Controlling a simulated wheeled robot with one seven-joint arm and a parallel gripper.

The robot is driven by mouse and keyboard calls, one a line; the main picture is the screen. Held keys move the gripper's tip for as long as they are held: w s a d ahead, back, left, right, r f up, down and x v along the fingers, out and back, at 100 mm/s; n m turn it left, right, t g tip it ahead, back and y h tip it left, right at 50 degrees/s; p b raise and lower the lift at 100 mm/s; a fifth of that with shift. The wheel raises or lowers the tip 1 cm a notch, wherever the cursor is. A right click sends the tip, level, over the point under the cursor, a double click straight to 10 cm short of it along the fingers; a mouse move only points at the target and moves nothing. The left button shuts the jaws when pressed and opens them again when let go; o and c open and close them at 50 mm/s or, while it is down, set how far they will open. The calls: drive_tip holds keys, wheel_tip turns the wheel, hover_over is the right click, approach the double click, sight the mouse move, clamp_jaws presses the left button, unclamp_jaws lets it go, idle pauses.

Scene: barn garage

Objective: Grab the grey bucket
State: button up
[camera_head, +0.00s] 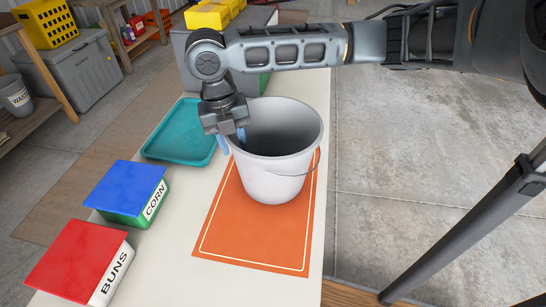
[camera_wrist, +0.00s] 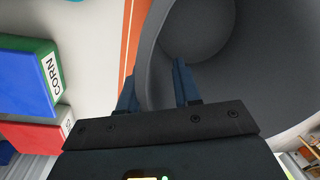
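The grey bucket (camera_head: 272,183) stands upright on an orange mat (camera_head: 225,232) on the long pale table. Its thin handle hangs down on the right side. My gripper (camera_head: 232,141) points down at the bucket's left rim. In the wrist view, the bucket's dark inside (camera_wrist: 245,55) fills the right half. The gripper's blue fingers (camera_wrist: 156,90) straddle the rim, one outside and one inside. A gap shows between the inner finger and the wall, so the gripper looks open. The lower finger parts are partly hidden by the rim.
A teal tray (camera_head: 180,150) lies left of the bucket. A blue-lidded corn box (camera_head: 127,190) and a red-lidded buns box (camera_head: 80,260) stand nearer on the left. Yellow items (camera_head: 208,14) sit at the far end. Open floor (camera_head: 430,150) lies to the right.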

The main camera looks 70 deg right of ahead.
drive_tip(key=shift+f, duration=0.25)
drive_tip(key=shift+c, duration=0.4)
clamp_jaws()
idle(0.9)
